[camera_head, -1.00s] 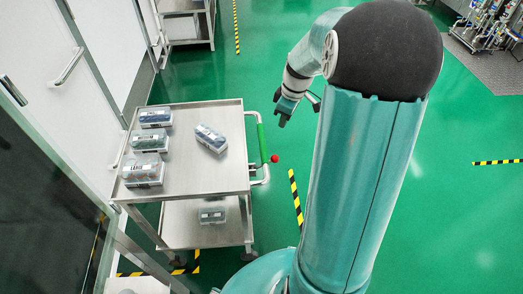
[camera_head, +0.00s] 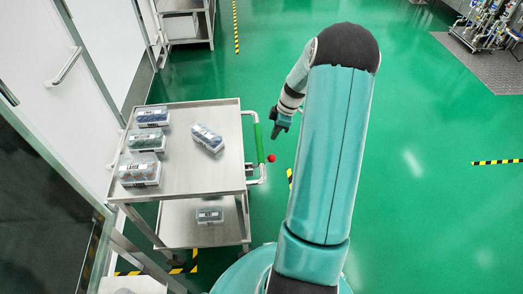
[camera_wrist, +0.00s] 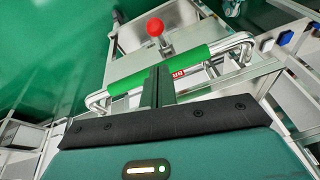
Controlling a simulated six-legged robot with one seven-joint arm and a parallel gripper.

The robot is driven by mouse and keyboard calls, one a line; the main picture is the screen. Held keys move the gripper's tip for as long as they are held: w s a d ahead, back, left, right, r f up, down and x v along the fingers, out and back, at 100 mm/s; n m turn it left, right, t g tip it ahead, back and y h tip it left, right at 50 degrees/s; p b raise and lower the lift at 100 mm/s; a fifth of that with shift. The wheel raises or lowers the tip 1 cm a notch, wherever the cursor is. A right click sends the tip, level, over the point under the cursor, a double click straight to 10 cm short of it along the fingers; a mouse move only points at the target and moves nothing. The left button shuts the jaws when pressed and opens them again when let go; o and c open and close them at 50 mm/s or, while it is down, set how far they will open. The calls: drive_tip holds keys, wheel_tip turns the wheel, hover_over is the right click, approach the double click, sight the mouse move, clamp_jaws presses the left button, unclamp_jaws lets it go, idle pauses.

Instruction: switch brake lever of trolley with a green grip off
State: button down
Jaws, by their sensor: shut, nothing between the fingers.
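The steel trolley (camera_head: 178,182) stands left of my arm, with a green grip (camera_head: 259,143) on its right-hand push handle. The brake lever's red ball knob (camera_head: 271,158) sits just right of the grip's lower end. My gripper (camera_head: 275,134) is shut and empty, above and close to the right of the green grip. In the wrist view, my shut fingers (camera_wrist: 158,72) overlap the green grip (camera_wrist: 175,66) in the picture. The red knob (camera_wrist: 155,27) on its short metal stem shows just beyond the fingertips. I cannot tell whether the fingers touch anything.
Several labelled clear boxes (camera_head: 208,138) lie on the trolley's top, and another box (camera_head: 210,215) is on its lower shelf. A wall with white doors (camera_head: 60,60) runs along the left. A second trolley (camera_head: 183,25) stands behind. The green floor (camera_head: 430,190) to the right is clear.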

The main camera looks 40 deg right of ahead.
drive_tip(key=shift+f, duration=0.1)
drive_tip(key=shift+d+f, duration=0.1)
drive_tip(key=x, duration=1)
drive_tip(key=shift+s+d, duration=0.1)
idle(0.4)
